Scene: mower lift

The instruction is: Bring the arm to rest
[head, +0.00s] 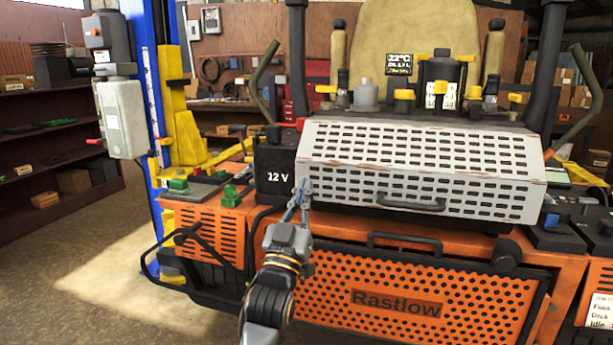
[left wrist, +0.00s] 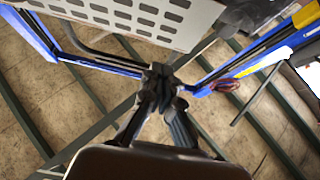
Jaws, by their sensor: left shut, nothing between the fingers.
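My left arm comes up from the bottom of the head view, and its gripper (head: 303,190) is raised in front of the orange mower. The gripper is shut with nothing between its fingers. In the head view its tips overlap the left end of the perforated grey cover (head: 420,165), beside the black 12 V battery box (head: 276,170); I cannot tell whether they touch. In the left wrist view the closed fingers (left wrist: 160,80) show in the middle, with a slotted grey panel (left wrist: 150,15) above them. My right gripper is not in view.
A blue lift post (head: 150,110) with a grey control box (head: 122,118) stands at the left. Open floor (head: 90,265) lies at the lower left.

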